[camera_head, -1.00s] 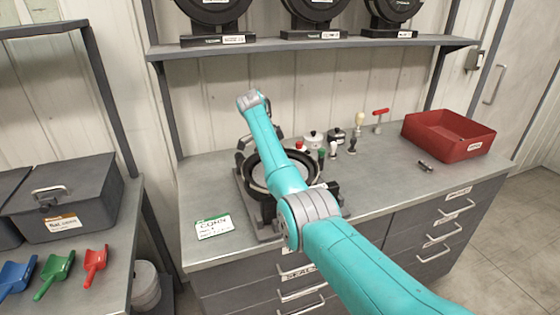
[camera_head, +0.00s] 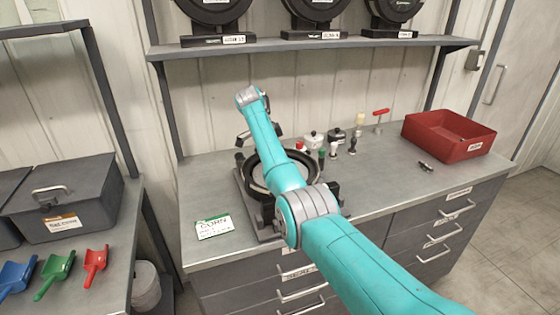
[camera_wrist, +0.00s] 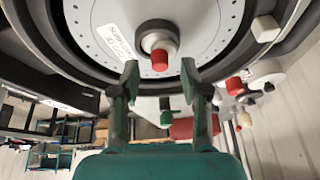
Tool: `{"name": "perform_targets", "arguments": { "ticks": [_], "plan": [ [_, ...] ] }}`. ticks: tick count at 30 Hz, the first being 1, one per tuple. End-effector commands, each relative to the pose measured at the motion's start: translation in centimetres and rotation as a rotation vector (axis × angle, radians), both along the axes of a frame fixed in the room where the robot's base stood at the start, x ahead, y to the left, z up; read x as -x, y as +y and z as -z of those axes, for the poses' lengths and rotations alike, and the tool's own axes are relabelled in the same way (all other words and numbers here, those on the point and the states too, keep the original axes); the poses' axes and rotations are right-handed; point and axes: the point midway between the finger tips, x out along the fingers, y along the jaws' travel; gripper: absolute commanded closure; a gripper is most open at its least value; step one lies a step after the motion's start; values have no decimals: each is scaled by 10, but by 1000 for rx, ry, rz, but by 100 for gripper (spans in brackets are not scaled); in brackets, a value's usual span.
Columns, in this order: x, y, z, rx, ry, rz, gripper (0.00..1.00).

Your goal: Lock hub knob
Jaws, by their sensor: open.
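The seed meter (camera_head: 247,180) lies on the workbench with a dark round rim, mostly behind my arm in the head view. In the wrist view its pale seed disc (camera_wrist: 205,20) has small holes and a white label. The hub knob (camera_wrist: 158,42) is a grey-white hub with a red tip at the disc's centre. My gripper (camera_wrist: 159,80) is open, with one finger on each side below the red tip in the picture. Nothing is between the fingertips; I cannot tell how far they are from the knob. In the head view my gripper (camera_head: 259,133) is partly hidden by my wrist.
Several small knobbed tools (camera_head: 334,142) stand right of the meter. A red bin (camera_head: 450,135) is at the bench's right, with a small dark part (camera_head: 426,167) before it. A CORN card (camera_head: 213,227) lies at front left. Bare bench (camera_head: 385,195) lies front right.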

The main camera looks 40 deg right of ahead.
Motion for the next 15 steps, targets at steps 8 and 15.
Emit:
{"name": "perform_targets", "arguments": {
  "ticks": [8, 15],
  "plan": [
    [-7, 16, -40, 1, -2, -2, 55],
    [-8, 22, -56, 0, 2, 0, 55]
  ]
}}
